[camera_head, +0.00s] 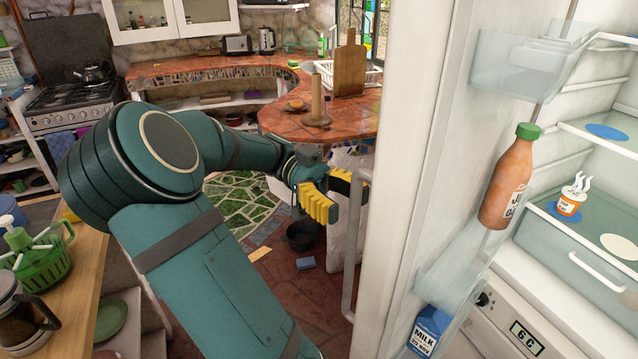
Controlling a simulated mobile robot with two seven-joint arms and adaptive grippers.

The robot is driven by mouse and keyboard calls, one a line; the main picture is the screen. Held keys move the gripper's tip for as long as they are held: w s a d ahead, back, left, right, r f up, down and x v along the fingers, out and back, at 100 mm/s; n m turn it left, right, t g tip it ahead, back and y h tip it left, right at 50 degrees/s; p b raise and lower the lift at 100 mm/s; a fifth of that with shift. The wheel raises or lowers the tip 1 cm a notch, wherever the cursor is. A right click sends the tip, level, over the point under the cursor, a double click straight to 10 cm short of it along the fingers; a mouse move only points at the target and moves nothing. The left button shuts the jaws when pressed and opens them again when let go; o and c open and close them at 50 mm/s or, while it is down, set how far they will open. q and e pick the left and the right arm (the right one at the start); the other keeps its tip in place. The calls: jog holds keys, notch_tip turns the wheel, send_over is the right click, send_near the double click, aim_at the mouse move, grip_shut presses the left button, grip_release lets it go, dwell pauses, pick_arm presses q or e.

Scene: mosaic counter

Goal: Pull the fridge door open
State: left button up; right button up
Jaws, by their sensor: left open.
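The white fridge door (405,150) stands open, seen nearly edge-on, with its inner shelves facing right. Its grey vertical bar handle (350,255) is on the outer side, to the left of the door edge. My left gripper (333,194) has yellow fingertips and is open at the upper part of the handle. I cannot tell whether the fingers touch the bar or are around it. The fridge interior (590,185) shows at the right. My right gripper is not in view.
The door shelves hold a brown juice bottle (508,180) and a blue milk carton (428,330). A wooden counter (70,290) with a green dish rack (42,262) stands at the left. A black pot (303,236) is behind my left gripper. A tiled counter (215,66) curves across the back.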

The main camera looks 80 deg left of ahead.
pick_arm(q)
jog(key=v, duration=0.7)
dwell(0.6)
